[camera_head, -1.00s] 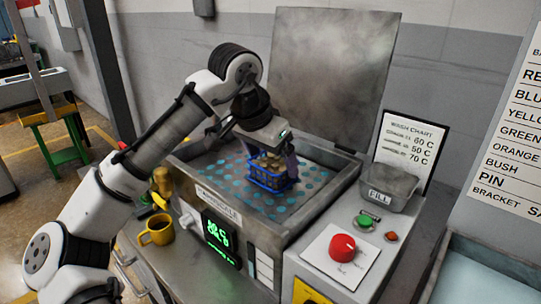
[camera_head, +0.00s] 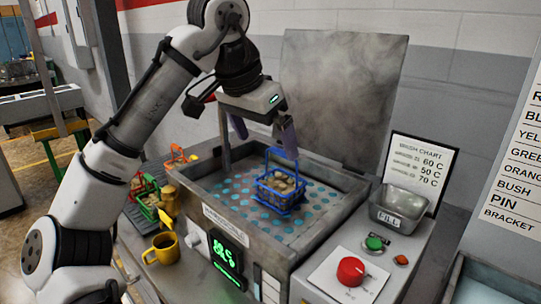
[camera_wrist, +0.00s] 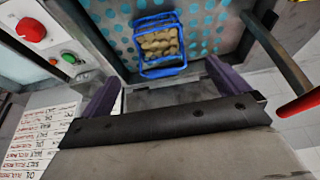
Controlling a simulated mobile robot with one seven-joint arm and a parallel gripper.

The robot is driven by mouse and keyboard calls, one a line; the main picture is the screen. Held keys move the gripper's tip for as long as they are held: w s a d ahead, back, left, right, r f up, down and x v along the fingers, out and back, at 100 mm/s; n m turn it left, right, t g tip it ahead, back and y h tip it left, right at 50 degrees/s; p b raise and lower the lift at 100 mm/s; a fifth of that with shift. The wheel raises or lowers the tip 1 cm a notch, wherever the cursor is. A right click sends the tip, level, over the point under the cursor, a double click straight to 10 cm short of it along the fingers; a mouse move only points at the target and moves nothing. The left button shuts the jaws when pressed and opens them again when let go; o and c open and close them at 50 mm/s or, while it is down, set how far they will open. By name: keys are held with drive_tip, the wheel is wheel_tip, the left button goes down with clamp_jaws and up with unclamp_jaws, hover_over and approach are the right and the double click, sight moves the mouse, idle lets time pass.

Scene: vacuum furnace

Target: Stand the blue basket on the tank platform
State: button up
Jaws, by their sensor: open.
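The blue basket (camera_head: 281,188) stands upright on the tank platform (camera_head: 232,195), a plate with blue-green dots inside the open tank. It holds several tan pieces, and its handle stands up. My gripper (camera_head: 262,138) is open and empty above the basket, apart from it. In the wrist view the basket (camera_wrist: 160,42) is beyond the fingertips of my gripper (camera_wrist: 168,88), with nothing between the fingers.
The tank lid (camera_head: 338,95) stands open behind. A fill tray (camera_head: 398,205), a green button (camera_head: 374,243) and a red knob (camera_head: 351,271) are at the right. A yellow mug (camera_head: 162,248), a green basket (camera_head: 147,203) and an orange basket (camera_head: 176,157) are at the left.

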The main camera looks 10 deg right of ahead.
drive_tip(key=shift+s+a+r, duration=0.1)
drive_tip(key=shift+a+r, duration=0.1)
drive_tip(key=shift+r, duration=0.35)
